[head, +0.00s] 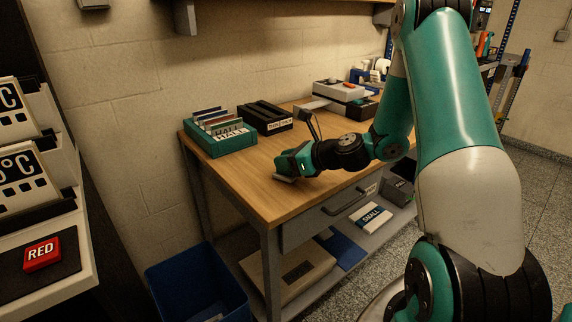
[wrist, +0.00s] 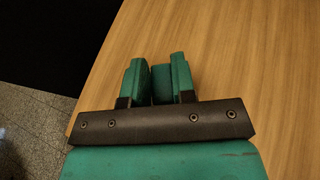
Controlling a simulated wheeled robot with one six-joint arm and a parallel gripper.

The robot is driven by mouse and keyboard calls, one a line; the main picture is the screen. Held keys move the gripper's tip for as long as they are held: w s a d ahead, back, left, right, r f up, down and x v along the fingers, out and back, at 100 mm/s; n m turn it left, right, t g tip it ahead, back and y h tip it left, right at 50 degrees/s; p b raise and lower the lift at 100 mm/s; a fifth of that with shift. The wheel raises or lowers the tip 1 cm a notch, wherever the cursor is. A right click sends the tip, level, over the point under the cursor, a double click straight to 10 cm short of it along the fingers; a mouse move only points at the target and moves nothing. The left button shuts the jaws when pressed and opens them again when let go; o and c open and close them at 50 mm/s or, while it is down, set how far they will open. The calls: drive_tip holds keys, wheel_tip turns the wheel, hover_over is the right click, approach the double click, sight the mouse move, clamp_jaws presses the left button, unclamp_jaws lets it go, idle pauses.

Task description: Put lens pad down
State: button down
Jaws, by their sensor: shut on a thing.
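My gripper (head: 284,172) is low over the near left part of the wooden table (head: 236,178). In the wrist view my gripper (wrist: 159,72) has its two teal fingers closed around a small dark teal block, which I take to be the lens pad (wrist: 162,86). The pad sits between the fingers, above bare wood in that view. Most of the pad is hidden by the fingers. I cannot tell whether it touches the tabletop. In the head view the pad is too small and covered to make out.
A teal box of upright cards (head: 222,139) and a black tray (head: 265,117) stand at the table's back. A grey-white device (head: 340,91) is farther right. The table's near left is clear. A blue bin (head: 196,284) stands below, and a shelf with a red tag (head: 42,253) is at left.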

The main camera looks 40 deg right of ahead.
drive_tip(key=shift+f, duration=0.2)
drive_tip(key=c, duration=0.9)
unclamp_jaws()
drive_tip(key=shift+c, duration=0.2)
